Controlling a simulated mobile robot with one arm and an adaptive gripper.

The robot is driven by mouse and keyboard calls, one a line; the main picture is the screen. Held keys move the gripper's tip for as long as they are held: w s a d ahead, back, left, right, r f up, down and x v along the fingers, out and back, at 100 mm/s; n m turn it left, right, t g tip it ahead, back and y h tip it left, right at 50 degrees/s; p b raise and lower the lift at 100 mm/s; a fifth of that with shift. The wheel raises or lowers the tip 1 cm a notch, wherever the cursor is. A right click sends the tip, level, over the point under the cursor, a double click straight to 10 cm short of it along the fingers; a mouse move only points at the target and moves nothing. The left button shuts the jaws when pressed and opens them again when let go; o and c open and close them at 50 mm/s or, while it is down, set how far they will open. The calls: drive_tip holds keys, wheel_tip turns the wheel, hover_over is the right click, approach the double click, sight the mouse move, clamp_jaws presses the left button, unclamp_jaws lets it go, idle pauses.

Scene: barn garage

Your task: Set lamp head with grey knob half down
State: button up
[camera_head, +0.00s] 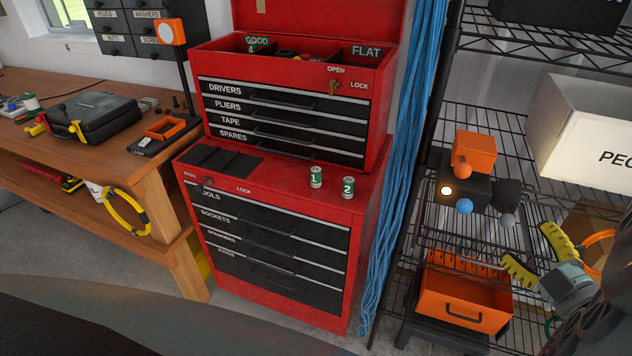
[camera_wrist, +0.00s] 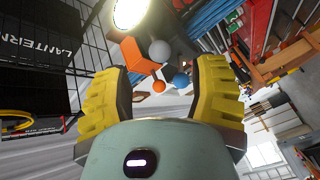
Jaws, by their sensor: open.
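An orange knob (camera_head: 463,171) sits below an orange block (camera_head: 473,150), and a blue knob (camera_head: 464,206) is low at the front. My gripper (camera_head: 537,254) is open and empty, right of and below the grey knob. In the wrist view, the knobs appear between and beyond the yellow fingers (camera_wrist: 165,75), apart from them.
A white box (camera_head: 575,135) stands on the shelf right of the lamp. An orange bin (camera_head: 465,300) is below. Black wire shelving (camera_head: 590,68) runs above. Blue cords (camera_head: 405,140) hang left of the rack, beside the red tool chest (camera_head: 270,240).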

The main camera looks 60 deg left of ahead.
sight(513, 225)
drive_tip(key=x, duration=0.2)
drive_tip(key=p+x, duration=0.1)
drive_tip(key=x, duration=0.1)
drive_tip(key=shift+w+a+r, duration=0.1)
drive_tip(key=shift+a+r, duration=0.1)
drive_tip(key=shift+a, duration=0.15)
drive_tip(key=shift+w+a+f, duration=0.2)
drive_tip(key=shift+w+a, duration=0.05)
drive_tip(key=shift+a, duration=0.45)
drive_tip(key=shift+o, duration=0.5)
drive_tip(key=shift+d, duration=0.1)
clamp_jaws()
